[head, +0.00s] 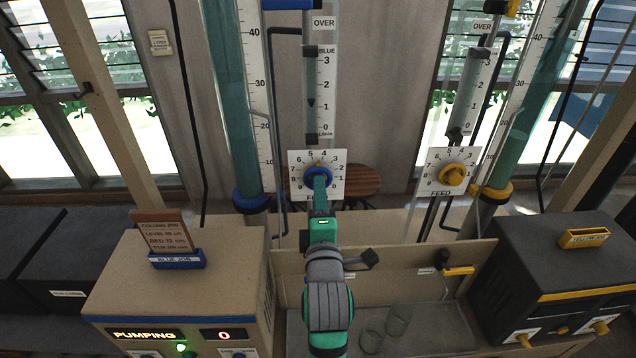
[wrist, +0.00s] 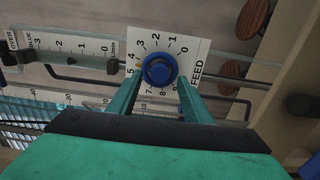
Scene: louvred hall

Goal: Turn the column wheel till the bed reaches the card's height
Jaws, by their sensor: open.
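The blue feed wheel (head: 312,172) sits on a white numbered dial plate (head: 297,160), with a small orange mark near 5. In the wrist view the wheel (wrist: 160,70) lies between my two teal fingers. My gripper (head: 320,190) is open around it; I cannot tell whether the fingers touch it. The blue column (head: 232,100) stands left of the wheel beside a centimetre scale (head: 258,90). Its bed top is not clear. The brown card (head: 165,233) stands in a blue holder and seems to read level 55 cm, bed 72 cm.
The blue flow meter (head: 320,90) has its float near 1. A yellow feed wheel (head: 453,175) and second column (head: 510,130) stand at right. The pump box (head: 105,285) reads PUMPING and 0. Glass beakers (head: 398,318) stand in the tray below my arm.

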